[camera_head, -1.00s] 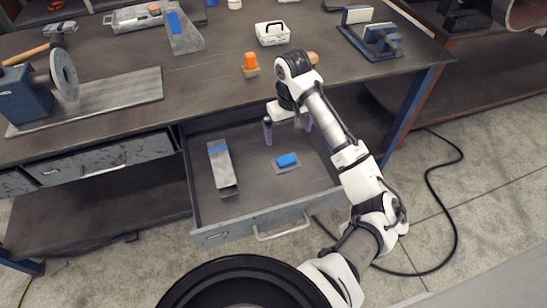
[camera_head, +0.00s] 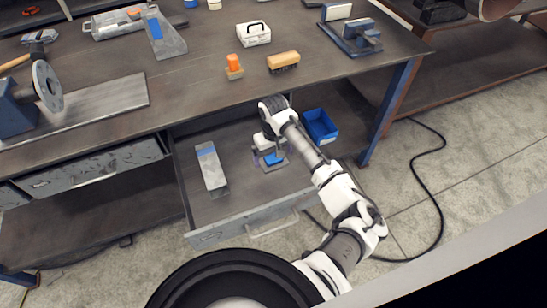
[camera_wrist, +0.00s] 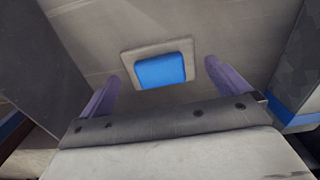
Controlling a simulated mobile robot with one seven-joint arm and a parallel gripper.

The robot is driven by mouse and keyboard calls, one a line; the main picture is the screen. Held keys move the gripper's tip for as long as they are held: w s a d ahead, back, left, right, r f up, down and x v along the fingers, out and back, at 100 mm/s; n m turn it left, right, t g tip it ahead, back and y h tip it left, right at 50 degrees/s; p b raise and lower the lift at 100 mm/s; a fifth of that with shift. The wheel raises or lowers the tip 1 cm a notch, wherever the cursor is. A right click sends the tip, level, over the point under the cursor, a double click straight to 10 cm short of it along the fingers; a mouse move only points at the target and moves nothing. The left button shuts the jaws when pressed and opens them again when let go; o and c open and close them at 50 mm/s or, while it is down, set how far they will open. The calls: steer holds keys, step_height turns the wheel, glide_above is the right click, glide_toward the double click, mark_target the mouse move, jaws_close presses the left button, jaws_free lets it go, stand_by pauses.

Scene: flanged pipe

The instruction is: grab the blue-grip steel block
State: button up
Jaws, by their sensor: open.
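The steel block with a blue grip (camera_head: 275,158) lies in the open drawer (camera_head: 235,207), right of its middle. In the wrist view the block (camera_wrist: 163,68) is a pale, flat rectangular piece with a blue pad on top. My gripper (camera_head: 268,160) is inside the drawer space, over the block, and partly hides it in the head view. In the wrist view my gripper (camera_wrist: 161,76) has two purple fingers spread apart, one on each side of the block. They hold nothing. Whether the fingertips touch the drawer floor is unclear.
A long steel piece with a blue band (camera_head: 211,168) lies in the drawer, left of the block. A blue bin (camera_head: 320,126) is at the drawer's back right. The workbench (camera_head: 200,92) overhangs the drawer's back and carries tools and a brush (camera_head: 283,61).

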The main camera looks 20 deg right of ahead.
steer(key=shift+f, duration=0.75)
steer(key=c, duration=1.1)
steer(key=shift+r, duration=0.1)
steer(key=shift+c, duration=0.7)
